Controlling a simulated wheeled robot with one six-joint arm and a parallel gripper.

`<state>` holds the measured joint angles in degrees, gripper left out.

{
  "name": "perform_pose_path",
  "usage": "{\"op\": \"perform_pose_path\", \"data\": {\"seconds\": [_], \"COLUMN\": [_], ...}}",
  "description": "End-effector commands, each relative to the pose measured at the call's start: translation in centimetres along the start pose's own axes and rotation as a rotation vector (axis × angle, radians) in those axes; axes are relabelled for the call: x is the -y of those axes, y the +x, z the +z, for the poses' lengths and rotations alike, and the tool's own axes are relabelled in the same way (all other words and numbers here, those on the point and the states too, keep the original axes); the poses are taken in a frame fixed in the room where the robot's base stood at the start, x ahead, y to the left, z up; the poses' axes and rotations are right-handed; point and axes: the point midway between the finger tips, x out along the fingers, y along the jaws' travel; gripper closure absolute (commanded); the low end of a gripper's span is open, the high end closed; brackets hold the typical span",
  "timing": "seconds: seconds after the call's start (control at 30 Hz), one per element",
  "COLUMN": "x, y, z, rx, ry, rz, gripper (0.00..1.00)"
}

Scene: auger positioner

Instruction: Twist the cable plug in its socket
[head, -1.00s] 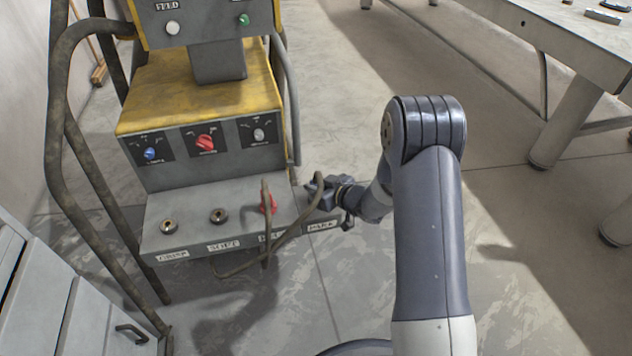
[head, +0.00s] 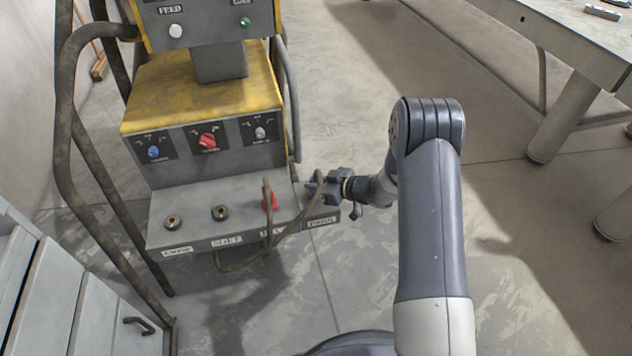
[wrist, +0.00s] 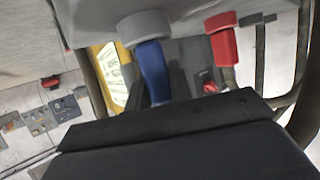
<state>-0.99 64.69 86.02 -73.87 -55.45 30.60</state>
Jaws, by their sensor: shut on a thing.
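My gripper (head: 314,188) is at the right end of the machine's lower ledge, by the rightmost label. It is shut on a cable plug, which the gripper mostly hides in the head view. A brown cable (head: 296,231) arcs from there down in front of the ledge. A red plug (head: 270,202) with its own cable stands upright in the ledge just left of my gripper. In the wrist view, a blue plug body (wrist: 153,70) with a grey cap runs behind the black gripper edge; a red plug (wrist: 224,46) is beside it. The fingertips are hidden there.
Two empty round sockets, the left one (head: 172,222) and the middle one (head: 220,213), sit on the ledge. Blue, red and grey knobs (head: 207,141) are on the panel above. A bent tube frame (head: 67,130) and a grey cabinet (head: 95,290) stand left. A metal table (head: 565,50) is at upper right.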

Motion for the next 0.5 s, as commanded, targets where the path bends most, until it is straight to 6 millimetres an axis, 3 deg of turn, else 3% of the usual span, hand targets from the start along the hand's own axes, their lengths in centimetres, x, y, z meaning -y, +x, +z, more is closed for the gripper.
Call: {"op": "perform_pose_path", "data": {"seconds": [0.23, 0.5], "x": [-0.16, -0.15], "y": [-0.06, 0.05], "z": [-0.29, -0.08], "rx": [-0.003, -0.003], "ry": [-0.029, -0.108], "rz": [-0.063, -0.254], "gripper": [1.00, 1.00]}}
